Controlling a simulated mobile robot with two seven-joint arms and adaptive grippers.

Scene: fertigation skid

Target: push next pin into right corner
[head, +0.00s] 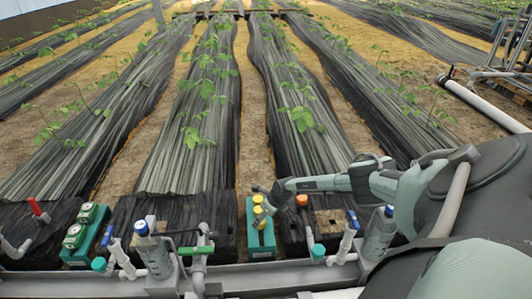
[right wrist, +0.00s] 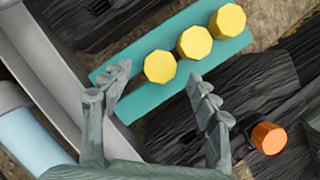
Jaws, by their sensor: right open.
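A teal block (head: 260,245) carries three yellow faceted heads in a row, which look like pin tops; shafts are hidden. In the right wrist view the block (right wrist: 150,104) lies diagonally, with the nearest yellow head (right wrist: 160,67) just beyond the fingertips and the others (right wrist: 194,43) farther up right. My right gripper (right wrist: 160,76) is open and empty, its fingers apart over the block. In the head view it (head: 264,196) hangs beside the yellow heads. A single orange head (head: 302,200) stands on the black film to the right; it also shows in the wrist view (right wrist: 269,137). My left gripper is out of view.
A grey rail (head: 250,278) with pipes, clear cylinders (head: 150,250) and blue-handled valves runs along the front. Green-topped units (head: 75,237) and a red-handled valve (head: 38,211) stand left. Film-covered plant rows lie behind.

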